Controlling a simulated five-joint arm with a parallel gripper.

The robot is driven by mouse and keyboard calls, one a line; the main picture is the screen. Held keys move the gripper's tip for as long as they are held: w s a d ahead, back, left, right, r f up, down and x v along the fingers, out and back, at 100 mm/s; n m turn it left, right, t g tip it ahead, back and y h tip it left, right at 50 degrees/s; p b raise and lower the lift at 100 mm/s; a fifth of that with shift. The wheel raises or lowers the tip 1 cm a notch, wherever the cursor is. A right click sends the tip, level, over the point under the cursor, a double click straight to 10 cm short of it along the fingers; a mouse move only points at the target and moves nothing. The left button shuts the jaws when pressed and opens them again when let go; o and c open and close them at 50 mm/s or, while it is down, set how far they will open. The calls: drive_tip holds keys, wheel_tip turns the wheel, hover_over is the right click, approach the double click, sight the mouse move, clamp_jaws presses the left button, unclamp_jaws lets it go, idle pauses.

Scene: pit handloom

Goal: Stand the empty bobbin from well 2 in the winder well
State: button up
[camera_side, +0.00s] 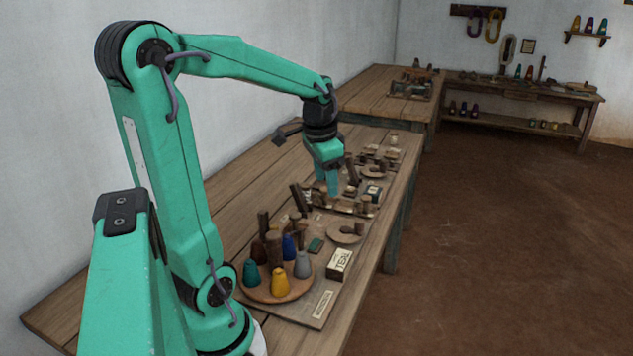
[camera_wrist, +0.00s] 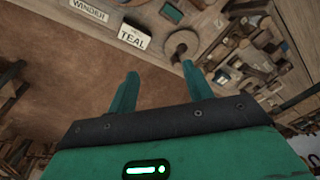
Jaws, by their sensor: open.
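My gripper (camera_side: 328,192) points down with its fingers apart over the loom tray (camera_side: 338,208) in the middle of the bench, with nothing seen between them. In the wrist view its two teal fingers (camera_wrist: 160,72) are spread and empty. A round board (camera_side: 262,292) in front holds coloured cones, among them a teal one (camera_side: 251,272), a yellow one (camera_side: 280,281), a grey one (camera_side: 302,264) and a blue one (camera_side: 288,246). Plain brown bobbins (camera_side: 275,245) stand behind them. I cannot tell which is the one from well 2. A WINDER label (camera_wrist: 88,10) shows in the wrist view.
A white TEAL box (camera_side: 340,262) stands near the bench edge, also in the wrist view (camera_wrist: 132,38). A round wooden disc (camera_side: 345,233) with a peg lies between the box and the tray. More small parts (camera_side: 375,165) crowd the bench beyond. The floor at right is clear.

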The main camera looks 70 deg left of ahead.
drive_tip(key=s+d+r+t, duration=0.1)
drive_tip(key=s+d+t, duration=0.1)
drive_tip(key=d, duration=0.6)
drive_tip(key=s+d+r+t+h, duration=0.1)
drive_tip(key=s+d, duration=0.3)
drive_tip(key=d, duration=0.5)
drive_tip(key=shift+s+d+t, duration=0.3)
drive_tip(key=shift+t, duration=0.1)
